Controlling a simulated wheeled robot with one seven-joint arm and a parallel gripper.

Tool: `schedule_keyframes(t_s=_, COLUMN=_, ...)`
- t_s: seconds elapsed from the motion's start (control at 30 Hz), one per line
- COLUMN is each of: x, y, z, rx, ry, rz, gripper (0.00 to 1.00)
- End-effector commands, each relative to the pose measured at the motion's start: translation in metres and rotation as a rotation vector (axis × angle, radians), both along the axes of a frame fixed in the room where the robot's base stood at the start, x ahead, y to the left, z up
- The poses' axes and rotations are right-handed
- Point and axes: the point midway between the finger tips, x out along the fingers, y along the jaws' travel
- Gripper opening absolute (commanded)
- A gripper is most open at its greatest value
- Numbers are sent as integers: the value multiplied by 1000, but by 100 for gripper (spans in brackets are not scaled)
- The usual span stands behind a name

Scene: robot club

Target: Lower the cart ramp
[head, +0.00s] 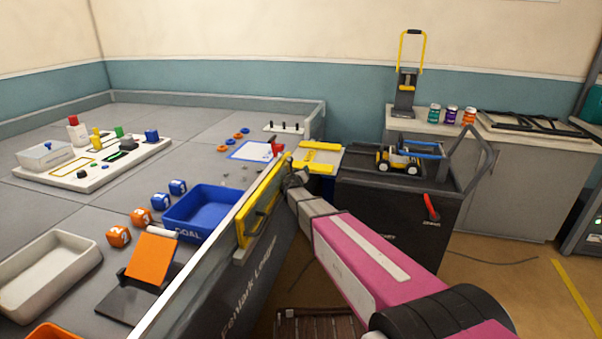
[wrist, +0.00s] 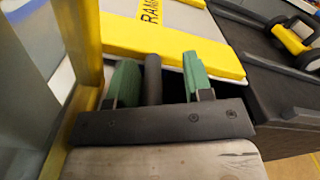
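The ramp (head: 318,158) is a cream panel with yellow edges at the left end of the dark cart (head: 400,215), beside the table wall. Its yellow edge and the letters "RAM" show in the wrist view (wrist: 170,47). My gripper (head: 293,181) is low beside the ramp, close to the yellow frame on the table wall. In the wrist view my gripper (wrist: 158,78) has its green fingers apart. A dark upright bar (wrist: 153,80) stands between them, nearer the left finger, with a gap to the right finger. Whether it touches the left finger is unclear.
The yellow frame (head: 262,200) on the wall stands close at my gripper's left. A toy vehicle (head: 397,160) sits on the cart, which has a red lever (head: 431,207) on its front. The table holds a blue GOAL tray (head: 203,210) and several blocks.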

Motion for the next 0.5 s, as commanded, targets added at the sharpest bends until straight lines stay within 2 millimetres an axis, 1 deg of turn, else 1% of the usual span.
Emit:
schedule_keyframes(t_s=0.17, x=-3, y=1, z=0, rx=-1, ry=0, rz=0, gripper=46)
schedule_keyframes(t_s=0.27, x=-10, y=3, z=0, rx=-1, ry=1, rz=1, gripper=46)
schedule_keyframes(t_s=0.37, x=-21, y=6, z=0, rx=-1, ry=1, rz=2, gripper=46)
schedule_keyframes(t_s=0.5, x=-44, y=13, z=0, rx=-1, ry=1, rz=2, gripper=46)
